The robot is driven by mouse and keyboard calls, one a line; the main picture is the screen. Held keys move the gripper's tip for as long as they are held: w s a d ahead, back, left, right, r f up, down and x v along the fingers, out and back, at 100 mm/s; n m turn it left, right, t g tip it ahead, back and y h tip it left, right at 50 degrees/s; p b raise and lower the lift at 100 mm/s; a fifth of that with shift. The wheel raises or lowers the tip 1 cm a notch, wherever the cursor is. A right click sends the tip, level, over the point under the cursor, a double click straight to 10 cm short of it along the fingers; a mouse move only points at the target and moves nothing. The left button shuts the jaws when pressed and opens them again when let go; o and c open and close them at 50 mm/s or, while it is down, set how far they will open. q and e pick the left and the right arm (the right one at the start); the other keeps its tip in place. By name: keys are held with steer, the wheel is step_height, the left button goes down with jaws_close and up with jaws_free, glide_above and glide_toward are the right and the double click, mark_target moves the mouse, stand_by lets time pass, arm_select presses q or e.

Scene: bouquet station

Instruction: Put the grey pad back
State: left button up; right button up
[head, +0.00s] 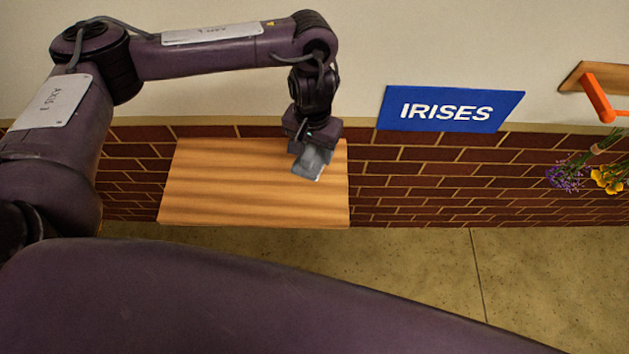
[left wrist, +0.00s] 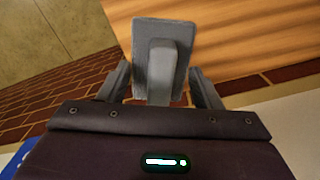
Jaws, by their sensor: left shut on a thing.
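The grey pad (head: 312,163) is a small flat block with a raised grip on its back. In the head view it is at the right part of a wooden shelf (head: 230,190), under my left gripper (head: 312,146). In the left wrist view the grey pad (left wrist: 172,62) stands between the two fingers of my left gripper (left wrist: 160,88), which is shut on its raised grip. The wooden shelf (left wrist: 250,40) lies beyond the pad there. I cannot tell whether the pad touches the shelf. My right gripper is not in view.
A blue sign reading IRISES (head: 450,109) is on the wall right of the shelf. Purple and yellow flowers (head: 600,176) hang at the far right by an orange holder (head: 599,97). The shelf's left part is bare.

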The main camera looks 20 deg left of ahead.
arm_select(q)
steer(key=f, duration=1.2)
steer(key=shift+s+f, duration=0.15)
steer(key=shift+s, duration=0.05)
steer(key=shift+s+f, duration=0.1)
steer(key=shift+f, duration=0.2)
step_height(320, 180, down, 3)
steer(key=shift+f, duration=0.4)
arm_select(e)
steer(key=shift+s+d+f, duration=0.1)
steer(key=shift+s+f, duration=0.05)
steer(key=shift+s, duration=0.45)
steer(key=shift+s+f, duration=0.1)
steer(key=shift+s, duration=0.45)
